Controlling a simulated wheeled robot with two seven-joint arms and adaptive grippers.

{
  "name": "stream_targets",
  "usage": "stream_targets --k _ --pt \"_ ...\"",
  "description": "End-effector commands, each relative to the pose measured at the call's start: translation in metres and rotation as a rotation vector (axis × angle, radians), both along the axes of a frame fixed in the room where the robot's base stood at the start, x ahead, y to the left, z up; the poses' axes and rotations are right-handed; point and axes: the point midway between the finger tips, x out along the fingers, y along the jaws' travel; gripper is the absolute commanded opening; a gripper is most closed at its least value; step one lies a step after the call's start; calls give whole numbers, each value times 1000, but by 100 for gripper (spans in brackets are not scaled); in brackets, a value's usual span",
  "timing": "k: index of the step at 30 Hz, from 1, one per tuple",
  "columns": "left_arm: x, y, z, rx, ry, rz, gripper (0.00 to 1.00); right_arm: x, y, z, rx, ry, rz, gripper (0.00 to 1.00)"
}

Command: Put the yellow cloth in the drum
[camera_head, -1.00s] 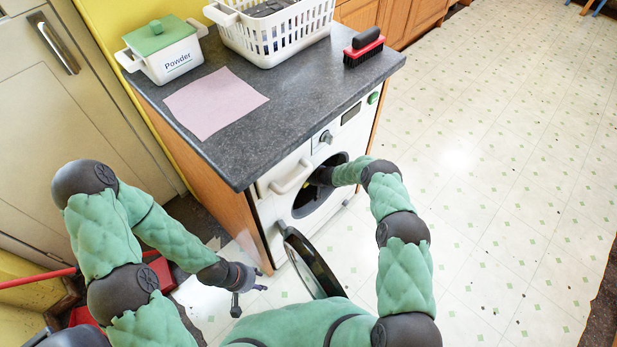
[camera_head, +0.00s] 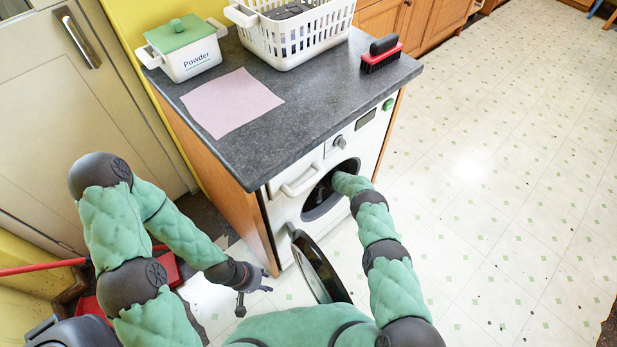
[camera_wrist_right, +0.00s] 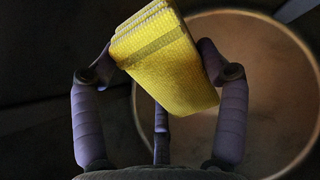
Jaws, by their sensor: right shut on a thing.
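The yellow cloth (camera_wrist_right: 170,62), folded in layers, is between the fingers of my right gripper (camera_wrist_right: 160,80) in the right wrist view. The gripper is shut on it. In the head view my right forearm reaches through the open round opening of the washing machine (camera_head: 290,205), so the right gripper and cloth are hidden there. The dark drum (camera_wrist_right: 285,110) surrounds them in the wrist view, with a lit ring behind the cloth. The round door (camera_head: 318,268) hangs open. My left gripper (camera_head: 256,293) is empty, low in front of the machine, with its fingers apart.
On the dark worktop (camera_head: 300,105) are a powder box (camera_head: 190,62), a pink cloth (camera_head: 232,103), a white basket (camera_head: 290,35) and a red-black brush (camera_head: 382,55). A red dustpan (camera_head: 175,270) lies at left. The floor (camera_head: 490,180) at right is clear.

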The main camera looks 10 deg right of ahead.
Motion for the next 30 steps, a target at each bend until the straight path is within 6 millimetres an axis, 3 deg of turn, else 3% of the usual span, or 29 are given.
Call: stream_targets --k 7,8,10,30 --pt "0 0 0 0 0 0 40 0 0 0 0 0 0 42" --pt "0 0 0 0 0 0 40 0 0 0 0 0 0 83" --pt "0 0 0 0 0 0 40 0 0 0 0 0 0 100" --pt "0 0 0 0 0 0 40 0 0 0 -1 1 1 100"
